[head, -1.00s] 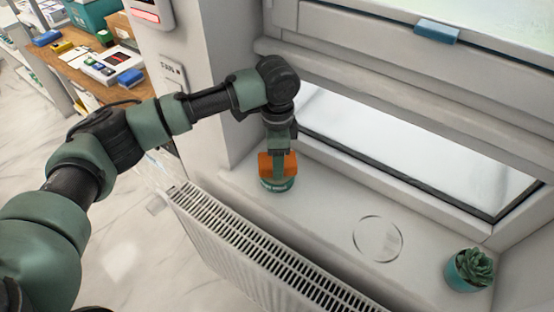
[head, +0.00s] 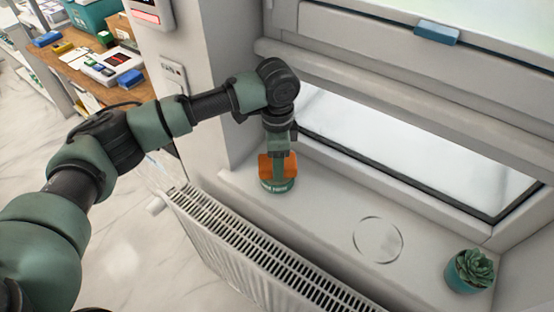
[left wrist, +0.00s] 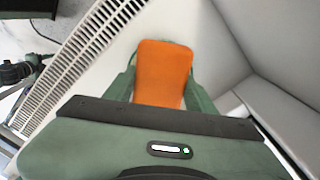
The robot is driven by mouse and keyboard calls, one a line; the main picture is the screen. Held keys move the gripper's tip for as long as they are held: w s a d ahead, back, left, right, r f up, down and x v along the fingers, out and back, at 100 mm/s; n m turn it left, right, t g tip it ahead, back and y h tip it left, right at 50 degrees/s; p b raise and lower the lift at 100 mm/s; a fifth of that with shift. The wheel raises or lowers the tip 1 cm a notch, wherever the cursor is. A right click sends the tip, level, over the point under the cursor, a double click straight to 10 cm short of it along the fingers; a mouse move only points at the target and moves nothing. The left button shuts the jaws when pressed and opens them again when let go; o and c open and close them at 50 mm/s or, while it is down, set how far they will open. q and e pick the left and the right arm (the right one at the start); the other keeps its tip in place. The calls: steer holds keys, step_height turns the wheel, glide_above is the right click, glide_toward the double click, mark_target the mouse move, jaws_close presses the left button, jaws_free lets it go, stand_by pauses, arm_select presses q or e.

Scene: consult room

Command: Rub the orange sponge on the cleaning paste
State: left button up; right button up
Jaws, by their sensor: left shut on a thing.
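The orange sponge (head: 266,168) is between the fingers of my left gripper (head: 279,168), which is shut on it. In the left wrist view the orange sponge (left wrist: 162,72) stands between the two green fingers of the left gripper (left wrist: 160,90). The cleaning paste (head: 278,186) is a round green tin with pale lettering on the windowsill. The sponge is right above the tin, and its lower end seems to be at the tin's top. The tin's opening is hidden by the sponge and fingers. My right gripper is not in view.
A white windowsill (head: 325,204) runs under the window, with a round outline (head: 378,240) on it. A succulent in a teal pot (head: 470,271) stands at the right. A radiator (head: 250,245) is below the sill. A cluttered wooden desk (head: 85,62) is at the upper left.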

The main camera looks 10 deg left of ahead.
arm_select(q)
steer(key=shift+f, duration=0.35)
stand_by(0.4)
steer(key=shift+s+f+p, duration=0.15)
steer(key=shift+p, duration=0.45)
stand_by(2.0)
step_height(320, 180, up, 7)
steer(key=p, duration=0.8)
stand_by(0.8)
